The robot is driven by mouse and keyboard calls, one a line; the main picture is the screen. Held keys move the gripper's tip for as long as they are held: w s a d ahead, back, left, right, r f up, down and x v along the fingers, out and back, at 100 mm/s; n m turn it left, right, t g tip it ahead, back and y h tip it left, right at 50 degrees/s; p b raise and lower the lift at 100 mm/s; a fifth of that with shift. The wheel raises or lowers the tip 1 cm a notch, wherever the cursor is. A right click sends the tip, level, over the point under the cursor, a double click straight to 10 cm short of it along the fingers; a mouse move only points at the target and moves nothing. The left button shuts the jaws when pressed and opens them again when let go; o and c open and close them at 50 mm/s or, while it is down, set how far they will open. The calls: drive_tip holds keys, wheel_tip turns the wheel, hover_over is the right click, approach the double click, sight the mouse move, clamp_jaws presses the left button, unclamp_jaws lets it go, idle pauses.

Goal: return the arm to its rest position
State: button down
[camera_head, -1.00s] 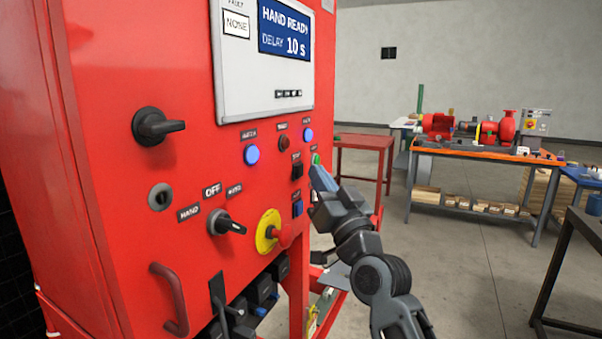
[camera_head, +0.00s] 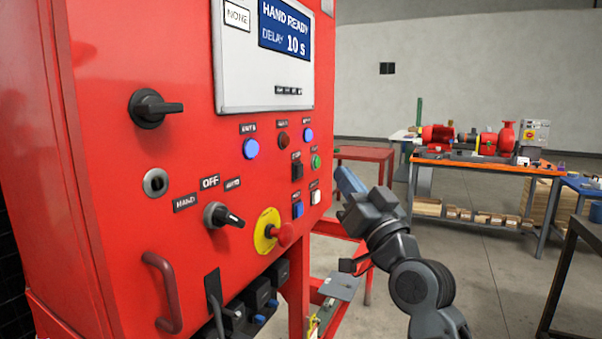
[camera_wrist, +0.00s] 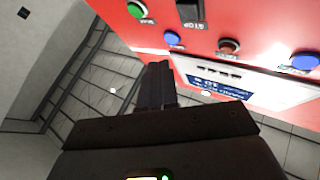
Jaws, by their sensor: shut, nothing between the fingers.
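My gripper (camera_head: 350,182) is to the right of the red control cabinet (camera_head: 95,150) in the head view, apart from its panel. Its fingers are shut with nothing between them. In the wrist view the dark shut fingers (camera_wrist: 156,88) stand in front of the cabinet's edge. The panel carries a display (camera_head: 284,25) reading "HAND READY, DELAY 10 s", a green button (camera_head: 316,161), a selector knob (camera_head: 222,215) and a red emergency stop on a yellow disc (camera_head: 268,231).
A red table (camera_head: 364,154) stands behind my gripper. Further back, a workbench (camera_head: 480,167) carries a red pump (camera_head: 437,136). A dark table edge (camera_head: 585,232) is at the right. A grey plate (camera_head: 340,285) sits low beside the cabinet. Open floor lies between.

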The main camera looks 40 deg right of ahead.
idle(0.5)
drive_tip(key=s+a+f+g+y, duration=0.1)
drive_tip(key=s+a+f, duration=0.3)
drive_tip(key=f, duration=0.3)
drive_tip(key=s+a+f+n+g+y, duration=0.1)
drive_tip(key=s+a+f, duration=0.3)
drive_tip(key=a+f, duration=0.15)
drive_tip(key=s+a+f+g+y, duration=0.1)
drive_tip(key=s+a+f+g, duration=0.2)
drive_tip(key=f, duration=0.5)
drive_tip(key=s+a+f+n+g+y, duration=0.1)
drive_tip(key=s+a, duration=0.4)
drive_tip(key=s, duration=0.7)
drive_tip(key=s+a+f+n+g+y, duration=0.1)
drive_tip(key=s+a+f+n+y, duration=0.2)
drive_tip(key=s, duration=0.9)
drive_tip(key=shift+a+f+n+g, duration=0.3)
drive_tip(key=shift+a+f+n, duration=0.3)
drive_tip(key=shift+a+f, duration=0.45)
drive_tip(key=c, duration=1.8)
unclamp_jaws()
drive_tip(key=shift+a+r, duration=0.1)
